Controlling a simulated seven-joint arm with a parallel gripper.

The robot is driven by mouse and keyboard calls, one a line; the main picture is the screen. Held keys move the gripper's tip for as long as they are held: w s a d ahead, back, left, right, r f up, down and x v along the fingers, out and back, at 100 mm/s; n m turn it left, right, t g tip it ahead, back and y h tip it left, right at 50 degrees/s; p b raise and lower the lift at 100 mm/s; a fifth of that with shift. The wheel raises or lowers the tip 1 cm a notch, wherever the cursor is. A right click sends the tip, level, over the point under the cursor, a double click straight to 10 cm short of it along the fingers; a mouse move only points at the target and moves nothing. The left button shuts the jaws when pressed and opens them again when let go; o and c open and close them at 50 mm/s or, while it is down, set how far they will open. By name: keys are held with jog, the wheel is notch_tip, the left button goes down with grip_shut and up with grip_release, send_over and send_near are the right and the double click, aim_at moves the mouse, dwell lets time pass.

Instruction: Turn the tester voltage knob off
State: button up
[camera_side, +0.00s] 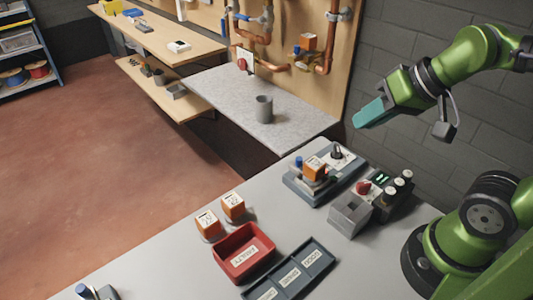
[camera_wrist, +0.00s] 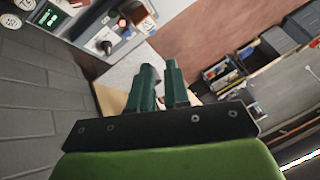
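A black knob (camera_side: 337,153) stands on a white dial plate at the back end of a blue-grey unit (camera_side: 315,198); it also shows in the wrist view (camera_wrist: 104,47). Beside it is a dark box with a green-lit display (camera_side: 382,177) and a red knob (camera_side: 363,187); the display also shows in the wrist view (camera_wrist: 50,18). The labels are too small to read, so I cannot tell which knob sets the voltage. My gripper (camera_side: 357,122) is high above and behind these units, touching nothing. Its teal fingers (camera_wrist: 160,66) show a narrow empty gap.
An orange block (camera_side: 314,167) and blue cap (camera_side: 298,162) sit on the unit. Several white-topped posts (camera_side: 399,184) and a grey open box (camera_side: 349,214) crowd the dark box. A red bin (camera_side: 244,252) and dark tray (camera_side: 289,273) lie nearer. A grey cup (camera_side: 264,108) stands beyond.

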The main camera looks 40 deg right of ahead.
jog(key=o, duration=0.4)
jog(key=w+d+g, duration=0.1)
jog(key=w, duration=0.1)
jog(key=w+d+f+m+g, duration=0.1)
jog(key=w+d, duration=0.1)
jog(key=w+d+f+g+h, duration=0.1)
jog(key=w, duration=0.1)
jog(key=shift+w+d+f+m, duration=0.15)
jog(key=shift+d+m, duration=0.05)
jog(key=shift+m, duration=0.1)
jog(key=shift+o, duration=0.2)
jog(key=m+g+h, duration=0.1)
jog(key=m+g, duration=0.2)
jog(key=g, duration=0.1)
send_over(338, 147)
jog(key=f, duration=0.2)
notch_tip(338, 147, down, 16)
jog(key=shift+a+r, duration=0.1)
grip_shut()
